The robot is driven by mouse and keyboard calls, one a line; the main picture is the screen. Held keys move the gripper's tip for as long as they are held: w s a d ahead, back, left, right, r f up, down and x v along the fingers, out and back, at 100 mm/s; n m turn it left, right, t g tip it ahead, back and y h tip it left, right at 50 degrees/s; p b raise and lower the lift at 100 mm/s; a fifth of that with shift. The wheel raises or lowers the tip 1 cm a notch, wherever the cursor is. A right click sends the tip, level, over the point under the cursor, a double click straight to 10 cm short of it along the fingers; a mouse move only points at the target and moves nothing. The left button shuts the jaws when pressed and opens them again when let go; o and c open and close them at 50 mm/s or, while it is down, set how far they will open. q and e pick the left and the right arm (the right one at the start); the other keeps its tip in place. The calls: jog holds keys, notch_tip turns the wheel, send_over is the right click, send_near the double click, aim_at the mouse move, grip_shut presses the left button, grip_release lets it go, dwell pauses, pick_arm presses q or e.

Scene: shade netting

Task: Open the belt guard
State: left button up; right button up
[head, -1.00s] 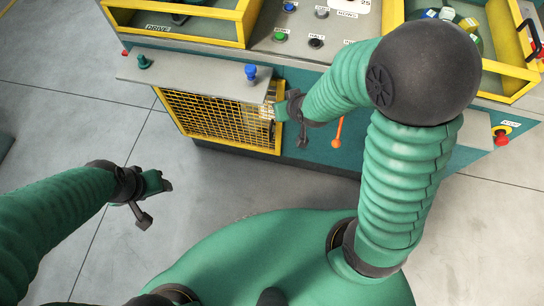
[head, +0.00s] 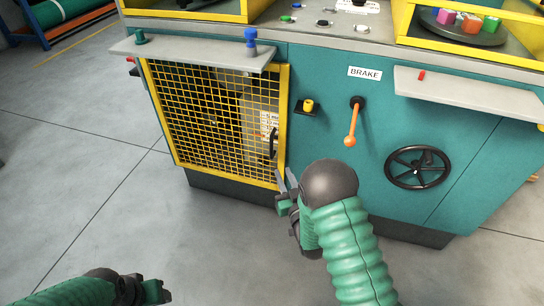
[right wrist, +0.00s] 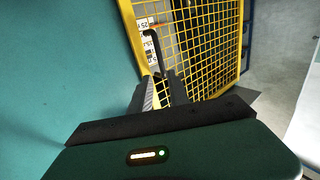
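The belt guard (head: 205,115) is a yellow-framed mesh door on the left of the teal machine's front. It looks shut or nearly so in the head view. Its black bar handle (head: 273,143) is upright near the right edge, and the handle also shows in the right wrist view (right wrist: 152,50). My right gripper (head: 287,183) is just below the handle, by the guard's lower right corner. Its two fingers (right wrist: 161,90) are apart with nothing seen between them, pointing toward the handle. My left gripper (head: 152,290) is low at the left, away from the machine; its fingers are unclear.
A grey shelf (head: 190,52) with a blue knob (head: 250,38) overhangs the guard. Right of the guard are a yellow button (head: 308,106), an orange brake lever (head: 352,125) and a black handwheel (head: 418,167). The floor (head: 90,170) left of the guard is clear.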

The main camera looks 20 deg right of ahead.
aim_at(272, 148)
jog(key=w+b, duration=0.5)
jog(key=w, duration=0.8)
jog(key=shift+w+f, duration=0.15)
jog(key=shift+w, duration=0.2)
jog(key=shift+w+r, duration=0.2)
jog(key=shift+w, duration=0.15)
grip_shut()
jog(key=shift+f, duration=0.1)
